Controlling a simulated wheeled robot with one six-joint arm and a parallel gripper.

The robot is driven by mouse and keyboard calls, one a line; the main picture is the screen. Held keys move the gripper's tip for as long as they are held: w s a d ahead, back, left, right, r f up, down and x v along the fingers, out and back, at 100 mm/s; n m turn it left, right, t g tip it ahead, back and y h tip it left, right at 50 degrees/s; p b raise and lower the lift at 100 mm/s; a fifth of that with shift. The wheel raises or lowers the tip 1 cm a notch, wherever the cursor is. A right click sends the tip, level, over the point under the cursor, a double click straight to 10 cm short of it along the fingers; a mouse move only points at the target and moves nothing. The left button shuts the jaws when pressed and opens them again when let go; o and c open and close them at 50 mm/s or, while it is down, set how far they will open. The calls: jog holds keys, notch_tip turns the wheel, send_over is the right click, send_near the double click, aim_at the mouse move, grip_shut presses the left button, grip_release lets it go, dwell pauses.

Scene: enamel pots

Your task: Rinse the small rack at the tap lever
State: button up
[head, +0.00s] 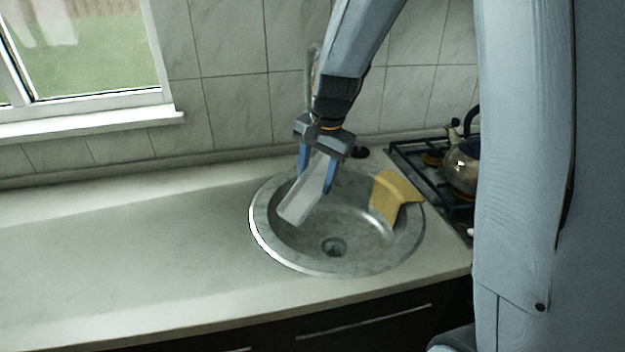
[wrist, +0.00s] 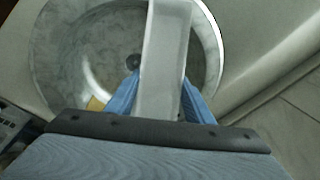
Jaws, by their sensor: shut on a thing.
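My gripper (head: 316,174) is shut on a pale grey, elongated piece, which I take to be the small rack (head: 301,199). The rack hangs tilted over the left part of the round metal sink (head: 258,232). In the wrist view the rack (wrist: 163,60) lies between the blue fingers of my gripper (wrist: 160,95) and reaches out past them. The tap (head: 311,62) stands behind my arm, mostly hidden. I cannot make out its lever.
A yellow cloth (head: 392,196) hangs over the sink's right rim. A stove (head: 432,182) with a kettle (head: 463,165) is at the right. The counter (head: 130,245) left of the sink is clear. A tiled wall and window close off the back.

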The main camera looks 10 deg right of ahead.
aim_at(308, 207)
jog(key=shift+s+a+p, duration=0.5)
jog(key=shift+s+p, duration=0.05)
jog(key=shift+s, duration=0.7)
jog(key=shift+s+a+p, duration=0.5)
jog(key=shift+s+p, duration=0.05)
jog(key=shift+s, duration=0.65)
jog(key=shift+s+a+p, duration=0.5)
jog(key=shift+s+p, duration=0.05)
jog(key=shift+s, duration=0.7)
jog(key=s+a+r+p, duration=0.2)
jog(key=s+r+p, duration=0.2)
jog(key=p, duration=0.1)
jog(key=shift+s+p, duration=0.3)
jog(key=shift+p, duration=0.1)
